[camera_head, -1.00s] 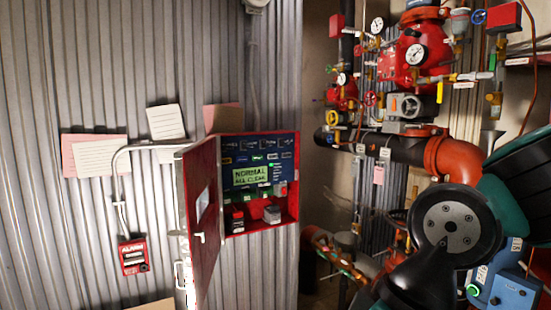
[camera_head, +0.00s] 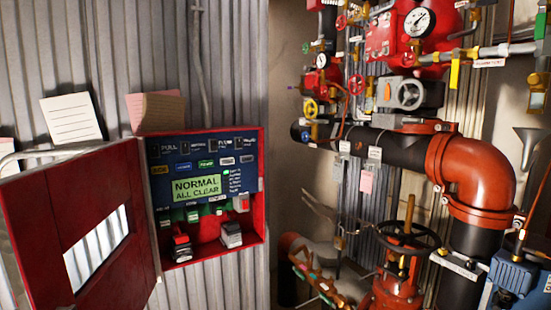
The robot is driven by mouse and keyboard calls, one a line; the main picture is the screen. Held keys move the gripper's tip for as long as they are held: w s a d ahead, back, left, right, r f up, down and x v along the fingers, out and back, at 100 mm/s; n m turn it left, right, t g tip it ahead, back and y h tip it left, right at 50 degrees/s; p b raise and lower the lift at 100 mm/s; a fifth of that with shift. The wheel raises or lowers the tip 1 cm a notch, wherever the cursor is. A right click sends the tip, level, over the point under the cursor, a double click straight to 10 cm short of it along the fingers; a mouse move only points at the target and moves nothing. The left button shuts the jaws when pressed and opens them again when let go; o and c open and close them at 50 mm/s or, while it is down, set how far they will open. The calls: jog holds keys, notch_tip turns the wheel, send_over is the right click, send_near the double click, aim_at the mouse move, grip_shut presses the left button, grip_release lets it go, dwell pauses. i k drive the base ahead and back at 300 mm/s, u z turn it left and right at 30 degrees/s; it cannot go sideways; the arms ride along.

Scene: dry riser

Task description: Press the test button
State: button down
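A red alarm cabinet (camera_head: 262,215) is on the corrugated wall, left of centre in the head view. Its door (camera_head: 130,262) stands open to the left. Inside is a blue panel (camera_head: 215,150) with several small coloured labels or buttons and a green display (camera_head: 196,188) reading "NORMAL ALL CLEAR". A small red-and-white part (camera_head: 241,203) is at the panel's lower right. A red-and-black block (camera_head: 181,248) and a grey block (camera_head: 231,235) sit below. I cannot tell which part is the test button; the lettering is too small. My gripper is not in view.
Red and black pipework with an orange elbow (camera_head: 478,180), a black handwheel (camera_head: 408,237) and a pressure gauge (camera_head: 418,22) fills the right side. A blue pump-like unit (camera_head: 515,275) is at the lower right. Paper notes (camera_head: 72,118) are on the wall above the cabinet.

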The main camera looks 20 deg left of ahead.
aim_at(225, 161)
jog(key=z, duration=0.2)
jog(key=i, duration=0.8)
jog(key=u, duration=0.65)
jog(key=i, duration=0.6)
jog(key=u, duration=0.55)
